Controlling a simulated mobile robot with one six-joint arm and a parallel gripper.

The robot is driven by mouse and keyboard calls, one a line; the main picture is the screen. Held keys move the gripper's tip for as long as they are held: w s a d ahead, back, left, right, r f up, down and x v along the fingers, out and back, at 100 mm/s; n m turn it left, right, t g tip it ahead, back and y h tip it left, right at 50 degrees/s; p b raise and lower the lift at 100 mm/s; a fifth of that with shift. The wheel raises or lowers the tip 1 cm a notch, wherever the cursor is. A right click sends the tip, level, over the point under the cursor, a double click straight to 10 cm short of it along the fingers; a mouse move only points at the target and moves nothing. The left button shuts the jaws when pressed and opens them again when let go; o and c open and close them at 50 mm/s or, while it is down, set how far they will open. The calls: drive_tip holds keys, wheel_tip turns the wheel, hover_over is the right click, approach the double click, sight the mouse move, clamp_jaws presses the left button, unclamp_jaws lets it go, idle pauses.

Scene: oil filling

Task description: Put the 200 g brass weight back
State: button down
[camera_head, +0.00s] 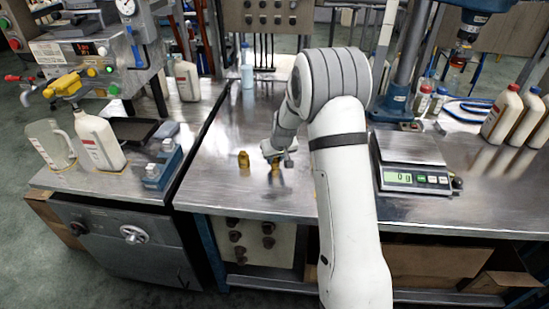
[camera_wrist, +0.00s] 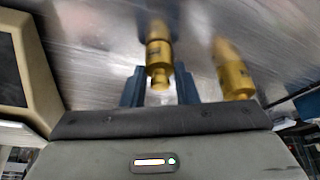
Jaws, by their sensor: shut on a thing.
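My gripper (camera_head: 275,160) is low over the metal bench, left of the scale. It is shut on a brass weight (camera_head: 276,169), which stands upright between the two blue fingers (camera_wrist: 160,90) in the wrist view. The held weight also shows there (camera_wrist: 157,52). I cannot tell whether its base touches the bench. A second brass weight (camera_head: 243,160) stands on the bench just left of my gripper; in the wrist view it is to the right (camera_wrist: 233,72), apart from the fingers. No mass marking is readable on either weight.
The scale (camera_head: 411,163) on the right has a bare plate and reads 0 g. White bottles (camera_head: 502,113) stand at the far right. On the left bench are a white jug (camera_head: 99,143), a clear pitcher (camera_head: 50,144) and a blue holder (camera_head: 163,165). Bench around the weights is clear.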

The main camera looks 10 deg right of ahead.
drive_tip(key=shift+f, duration=0.2)
drive_tip(key=c, duration=1.1)
unclamp_jaws()
drive_tip(key=shift+r, duration=0.1)
drive_tip(key=a+v, duration=0.1)
drive_tip(key=v, duration=1.1)
drive_tip(key=s+r, duration=0.3)
drive_tip(key=s, duration=0.4)
drive_tip(key=s+r, duration=0.4)
drive_tip(key=s, duration=0.3)
drive_tip(key=shift+m+g+h, duration=0.3)
drive_tip(key=shift+m+g, duration=0.6)
drive_tip(key=s, duration=1.9)
drive_tip(key=shift+s+d+r+b, duration=0.1)
drive_tip(key=shift+s+r+b, duration=0.1)
drive_tip(key=shift+b, duration=0.15)
